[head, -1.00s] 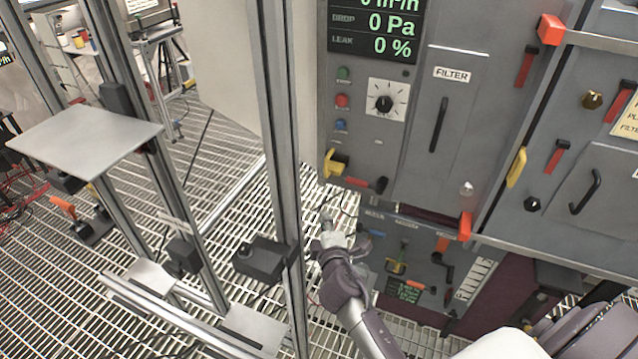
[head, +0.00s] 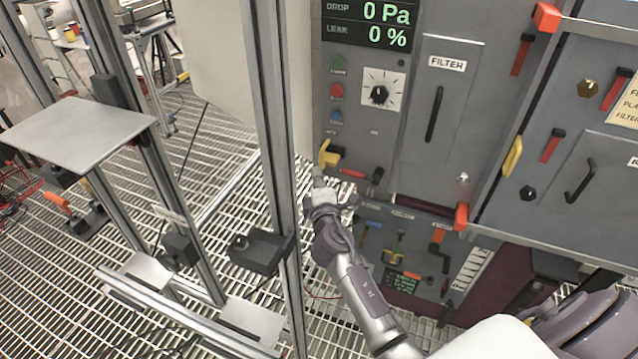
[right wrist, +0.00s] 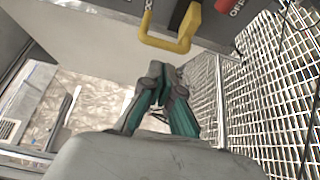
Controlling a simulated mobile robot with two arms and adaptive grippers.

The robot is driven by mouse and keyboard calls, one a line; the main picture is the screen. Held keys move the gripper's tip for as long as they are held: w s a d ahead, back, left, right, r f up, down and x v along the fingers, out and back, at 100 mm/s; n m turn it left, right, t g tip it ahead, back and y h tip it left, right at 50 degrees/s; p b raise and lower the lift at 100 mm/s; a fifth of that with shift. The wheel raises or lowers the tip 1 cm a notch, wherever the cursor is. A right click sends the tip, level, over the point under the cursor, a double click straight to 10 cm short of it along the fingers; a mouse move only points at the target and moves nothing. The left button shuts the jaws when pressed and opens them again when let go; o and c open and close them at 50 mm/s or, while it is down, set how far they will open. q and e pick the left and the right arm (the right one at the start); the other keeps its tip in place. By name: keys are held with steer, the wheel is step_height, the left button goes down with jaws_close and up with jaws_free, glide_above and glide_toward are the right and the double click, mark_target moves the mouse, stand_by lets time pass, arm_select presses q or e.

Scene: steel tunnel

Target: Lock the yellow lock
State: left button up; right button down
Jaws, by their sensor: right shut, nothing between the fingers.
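The yellow handle (head: 329,153), which looks like the yellow lock, is at the lower left corner of the grey panel. In the right wrist view this bent yellow bar (right wrist: 168,44) stands out just ahead of the fingertips. My right gripper (head: 317,178) is just below it in the head view. Its fingers (right wrist: 166,72) are closed together and empty, with a small gap visible between them and the bar. My left gripper is not in view.
A red-and-black handle (head: 362,175) sits just right of the yellow one. A lower panel (head: 415,255) with several small levers is below. A metal upright (head: 278,170) with a black block (head: 262,250) stands left of my right arm. Another yellow handle (head: 512,156) is farther right.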

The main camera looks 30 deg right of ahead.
steer(key=shift+x, duration=2.3)
steer(key=shift+s, duration=0.1)
steer(key=s+d, duration=0.2)
steer(key=shift+s+d+p, duration=0.15)
steer(key=shift+s+p, duration=0.15)
steer(key=shift+p, duration=0.05)
steer(key=shift+s+f, duration=0.1)
